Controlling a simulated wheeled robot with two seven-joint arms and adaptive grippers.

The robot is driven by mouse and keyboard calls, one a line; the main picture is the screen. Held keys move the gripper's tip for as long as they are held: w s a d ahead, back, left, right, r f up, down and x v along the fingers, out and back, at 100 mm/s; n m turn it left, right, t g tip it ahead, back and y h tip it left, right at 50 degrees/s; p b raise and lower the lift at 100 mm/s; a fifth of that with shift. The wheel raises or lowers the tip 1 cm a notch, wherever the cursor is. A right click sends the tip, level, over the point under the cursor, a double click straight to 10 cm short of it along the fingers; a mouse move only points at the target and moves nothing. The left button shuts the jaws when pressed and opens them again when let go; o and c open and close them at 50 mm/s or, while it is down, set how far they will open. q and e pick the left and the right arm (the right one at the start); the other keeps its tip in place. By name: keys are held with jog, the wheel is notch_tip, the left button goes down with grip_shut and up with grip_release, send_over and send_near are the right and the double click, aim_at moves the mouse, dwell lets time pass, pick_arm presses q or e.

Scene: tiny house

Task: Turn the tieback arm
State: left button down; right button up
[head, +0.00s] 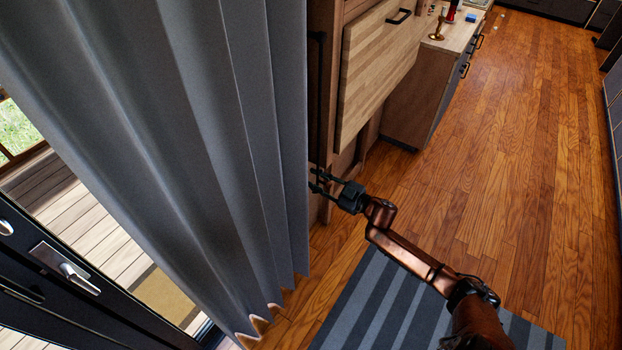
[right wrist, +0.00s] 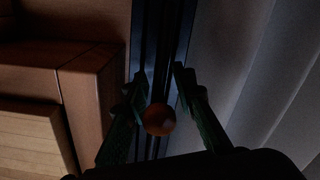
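A round orange-brown knob (right wrist: 159,119) shows between the fingers of my right gripper (right wrist: 160,85) in the right wrist view. It looks like the end of the tieback arm; the rest of the arm cannot be made out. The fingers stand apart on either side of the knob, with no clear contact. In the head view my right gripper (head: 318,181) is open beside the right edge of the grey curtain (head: 215,130), close to the wooden cabinet wall. The tieback arm cannot be made out there. The curtain also shows in the right wrist view (right wrist: 265,80). My left gripper is out of view.
A wooden panel with a black handle (head: 375,70) is above my right gripper. A counter (head: 455,40) with small items stands beyond it. A glass door with a handle (head: 70,272) is at left. A striped rug (head: 385,310) lies below; the wood floor at right is clear.

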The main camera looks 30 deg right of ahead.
jog(key=shift+w+a, duration=0.2)
jog(key=shift+w, duration=0.25)
jog(key=shift+c, duration=0.7)
grip_shut()
